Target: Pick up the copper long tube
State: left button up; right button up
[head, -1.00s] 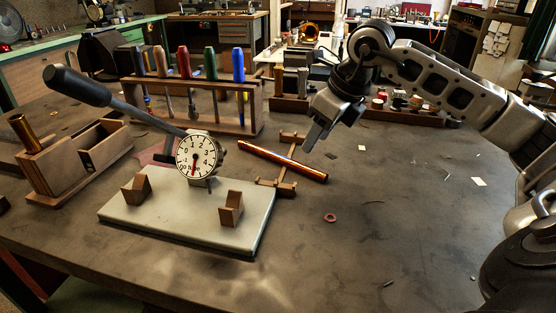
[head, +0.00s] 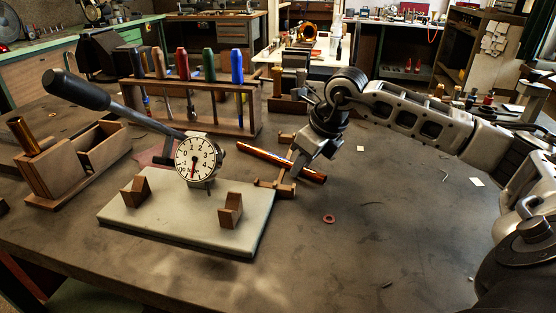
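The copper long tube (head: 263,159) lies slantwise across a small wooden stand (head: 268,186) in the middle of the bench, right of the dial gauge. My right gripper (head: 297,168) reaches down from the right at the tube's right half. Its fingers overlap the tube in the picture and hide a short stretch of it. The tube's right end shows beyond the fingers. I cannot tell whether the fingers touch the tube or how far apart they are. My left gripper is out of view.
A dial gauge (head: 195,160) with a long black-handled lever stands over a pale plate (head: 190,222) with wooden blocks. A tool rack (head: 240,120) stands behind. A wooden box (head: 55,178) holding a shorter tube is at left. The bench's right front is mostly clear, with a small red ring (head: 329,219).

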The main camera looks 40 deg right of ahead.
grip_shut()
